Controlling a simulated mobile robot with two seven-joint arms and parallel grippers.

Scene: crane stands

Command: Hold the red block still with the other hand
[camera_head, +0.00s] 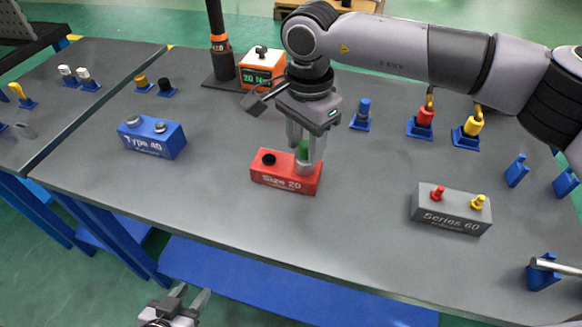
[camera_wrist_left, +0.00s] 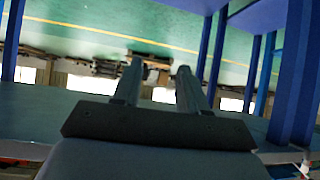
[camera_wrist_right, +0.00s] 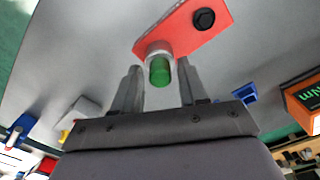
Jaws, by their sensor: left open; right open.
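The red block (camera_head: 285,182), marked "Size 20", sits on the grey table. It has a black hole or cap at its left and a green-topped piece (camera_head: 303,150) in a grey collar at its right. My right gripper (camera_head: 305,160) is over that right end, fingers pointing down. In the right wrist view, its open fingers lie either side of the green piece (camera_wrist_right: 160,70), with gaps visible; the red block (camera_wrist_right: 190,28) is beyond. My left gripper (camera_head: 187,302) is open and empty, low in front of the table, away from the block; the left wrist view shows its fingers (camera_wrist_left: 155,82) apart.
A blue block (camera_head: 152,138) stands left and a grey block (camera_head: 450,210) right. An orange display box (camera_head: 262,68) and a dark post (camera_head: 218,40) stand behind. Small blue holders line the back and right. The table's front edge (camera_head: 200,225) separates my left gripper from the tabletop.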

